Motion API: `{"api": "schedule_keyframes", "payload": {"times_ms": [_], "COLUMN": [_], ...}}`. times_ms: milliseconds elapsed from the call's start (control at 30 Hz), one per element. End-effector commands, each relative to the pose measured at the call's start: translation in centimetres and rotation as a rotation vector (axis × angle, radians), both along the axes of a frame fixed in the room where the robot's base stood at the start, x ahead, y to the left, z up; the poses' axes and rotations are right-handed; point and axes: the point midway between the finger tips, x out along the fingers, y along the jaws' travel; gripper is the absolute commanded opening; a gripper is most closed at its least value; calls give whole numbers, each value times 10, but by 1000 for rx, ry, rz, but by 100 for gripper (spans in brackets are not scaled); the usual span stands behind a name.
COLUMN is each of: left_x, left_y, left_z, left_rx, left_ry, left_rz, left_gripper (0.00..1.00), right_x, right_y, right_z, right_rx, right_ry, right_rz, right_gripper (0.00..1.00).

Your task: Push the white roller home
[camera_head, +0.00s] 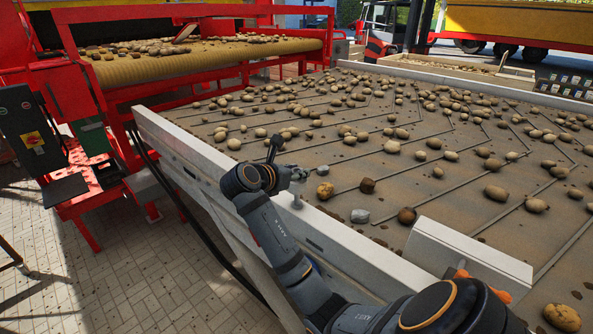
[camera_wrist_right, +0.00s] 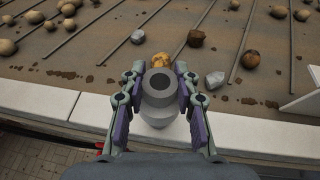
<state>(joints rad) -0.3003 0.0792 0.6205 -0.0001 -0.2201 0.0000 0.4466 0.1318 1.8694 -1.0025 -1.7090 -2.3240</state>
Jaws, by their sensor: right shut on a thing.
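A grey stepped round piece with a dark round hole in its top (camera_wrist_right: 158,92) is between the fingers of my right gripper (camera_wrist_right: 159,88) in the right wrist view. It is the only roller-like thing I see there, but it looks grey rather than clearly white. The fingers are closed against its two sides. In the head view my right gripper (camera_head: 286,172) is over the near left edge of the potato belt, beside its pale rim. The fingers hide part of the piece, and I cannot tell how it is seated. My left gripper is not in view.
The pale rim (camera_head: 345,249) runs under my right arm. Close by on the belt lie a yellowish potato (camera_head: 325,190), a brown lump (camera_head: 367,185) and a grey stone (camera_head: 360,216). Potatoes are scattered farther back.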

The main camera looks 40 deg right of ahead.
Motion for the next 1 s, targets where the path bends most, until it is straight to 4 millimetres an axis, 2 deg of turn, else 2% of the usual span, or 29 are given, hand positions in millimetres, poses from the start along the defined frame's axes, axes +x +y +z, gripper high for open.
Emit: {"api": "schedule_keyframes", "payload": {"times_ms": [1000], "left_x": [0], "left_y": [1], "left_z": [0], "left_rx": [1], "left_ry": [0], "left_rz": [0], "left_gripper": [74], "right_x": [0], "right_y": [0], "right_z": [-26], "right_rx": [0], "right_ry": [1], "right_rz": [0], "right_gripper": [0]}}
